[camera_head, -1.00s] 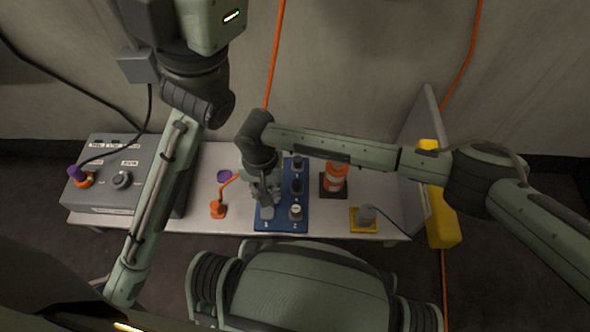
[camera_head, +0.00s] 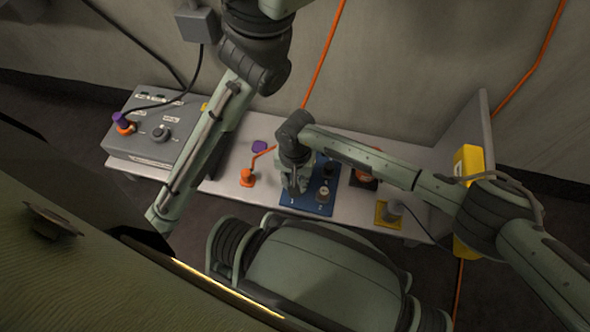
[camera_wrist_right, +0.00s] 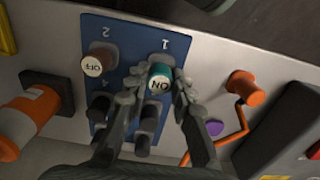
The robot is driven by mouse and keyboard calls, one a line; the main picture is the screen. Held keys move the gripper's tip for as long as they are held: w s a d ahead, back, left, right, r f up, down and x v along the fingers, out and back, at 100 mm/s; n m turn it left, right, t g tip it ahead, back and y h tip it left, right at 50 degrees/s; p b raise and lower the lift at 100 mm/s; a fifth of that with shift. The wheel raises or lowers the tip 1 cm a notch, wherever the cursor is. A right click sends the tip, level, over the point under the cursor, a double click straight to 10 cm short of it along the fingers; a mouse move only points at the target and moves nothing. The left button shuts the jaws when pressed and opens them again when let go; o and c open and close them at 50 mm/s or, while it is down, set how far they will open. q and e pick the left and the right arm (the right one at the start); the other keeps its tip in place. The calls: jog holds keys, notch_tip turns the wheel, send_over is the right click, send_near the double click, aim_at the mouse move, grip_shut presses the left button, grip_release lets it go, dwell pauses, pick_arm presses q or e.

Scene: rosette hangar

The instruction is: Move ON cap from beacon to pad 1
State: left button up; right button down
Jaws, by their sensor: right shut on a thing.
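The ON cap (camera_wrist_right: 159,78), teal-sided with a white lettered top, sits between the fingers of my right gripper (camera_wrist_right: 157,93). The gripper is shut on it. The cap is over or at the spot marked 1 on the blue board (camera_wrist_right: 127,52); I cannot tell whether it touches the pad. In the head view my right gripper (camera_head: 293,187) is at the board's near left part and hides the cap. The orange and white beacon (camera_wrist_right: 27,117) stands beside the board on a dark base, with no cap seen on it. My left gripper is out of view.
The OFF cap (camera_wrist_right: 93,65) stands at pad 2, with several dark posts behind. An orange bent rod stand (camera_head: 247,177) is left of the board. A grey control box (camera_head: 150,130) is at the far left. A yellow pad (camera_head: 389,214) is at the right.

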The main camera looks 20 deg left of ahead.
jog(key=shift+b, duration=0.8)
dwell(1.8)
jog(key=shift+f, duration=0.2)
jog(key=shift+f+b, duration=0.25)
jog(key=shift+b, duration=0.4)
dwell(0.5)
jog(key=c, duration=1.2)
grip_release()
notch_tip(320, 180, up, 12)
jog(key=shift+f, duration=0.1)
